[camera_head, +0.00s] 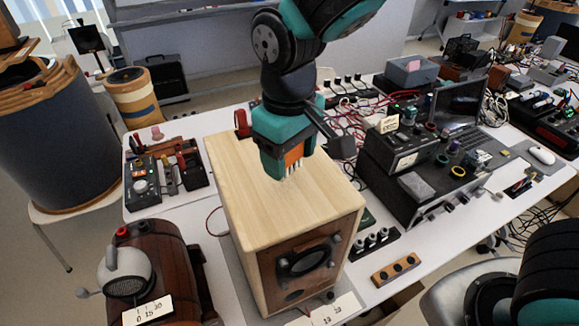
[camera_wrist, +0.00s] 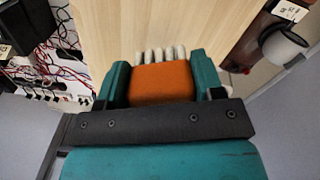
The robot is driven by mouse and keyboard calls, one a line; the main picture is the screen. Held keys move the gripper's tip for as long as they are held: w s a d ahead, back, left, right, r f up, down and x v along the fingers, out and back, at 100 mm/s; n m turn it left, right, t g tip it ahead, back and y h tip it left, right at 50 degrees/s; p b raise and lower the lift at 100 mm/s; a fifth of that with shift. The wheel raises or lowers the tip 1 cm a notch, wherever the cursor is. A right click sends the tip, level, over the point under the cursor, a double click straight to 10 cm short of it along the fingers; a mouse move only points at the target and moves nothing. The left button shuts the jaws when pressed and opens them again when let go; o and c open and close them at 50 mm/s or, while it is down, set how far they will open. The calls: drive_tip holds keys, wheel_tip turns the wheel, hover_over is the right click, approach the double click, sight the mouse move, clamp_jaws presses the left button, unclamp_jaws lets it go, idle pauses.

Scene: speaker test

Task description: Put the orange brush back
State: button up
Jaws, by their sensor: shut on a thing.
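The orange brush (camera_head: 293,157) is between the teal fingers of my gripper (camera_head: 283,160), its pale bristles pointing down. In the wrist view the brush (camera_wrist: 162,83) shows as an orange block with a row of whitish bristles, and the teal fingers of my gripper (camera_wrist: 161,88) are shut on its two sides. The brush is over the light wooden top of the speaker box (camera_head: 245,185). I cannot tell whether the bristles touch the wood. The place where the brush belongs cannot be made out.
Black instruments (camera_head: 425,160) and a laptop (camera_head: 462,108) stand on the right. A small wooden block with holes (camera_head: 396,270) lies at the right front. Red cables (camera_head: 345,110) lie behind the box.

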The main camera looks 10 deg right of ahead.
sight(290, 172)
drive_tip(key=shift+f+p, duration=0.3)
drive_tip(key=shift+f, duration=1.75)
drive_tip(key=shift+f, duration=0.2)
drive_tip(key=o, duration=1)
drive_tip(key=shift+r, duration=0.1)
drive_tip(key=shift+r, duration=0.1)
